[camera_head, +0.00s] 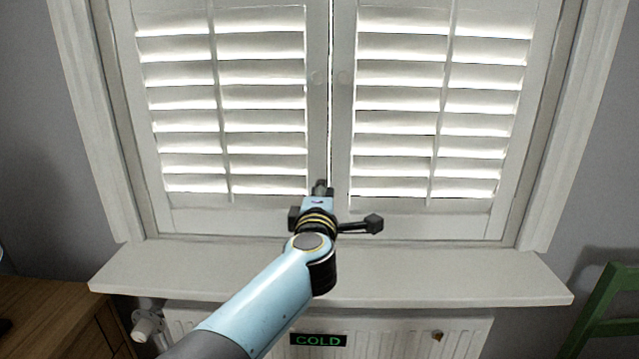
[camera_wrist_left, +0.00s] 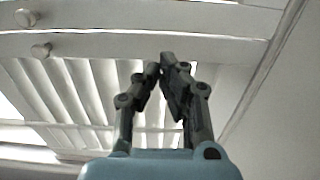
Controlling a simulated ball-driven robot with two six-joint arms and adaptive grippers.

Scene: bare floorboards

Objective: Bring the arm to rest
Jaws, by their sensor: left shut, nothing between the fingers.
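My left arm comes in from the lower left in the head view and reaches up over the window sill. My left gripper (camera_head: 320,187) is in front of the lower middle of the white shutters (camera_head: 265,205), near the seam between the two panels. In the left wrist view the dark fingers (camera_wrist_left: 162,68) come together at their tips, shut with nothing between them. My right gripper is not in view.
The white sill (camera_head: 450,275) runs below the shutters, with a radiator (camera_head: 400,330) under it bearing a "COLD" sign (camera_head: 318,340). A wooden cabinet (camera_head: 50,315) stands at the lower left. A green chair (camera_head: 605,310) is at the right edge. The sill looks bare.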

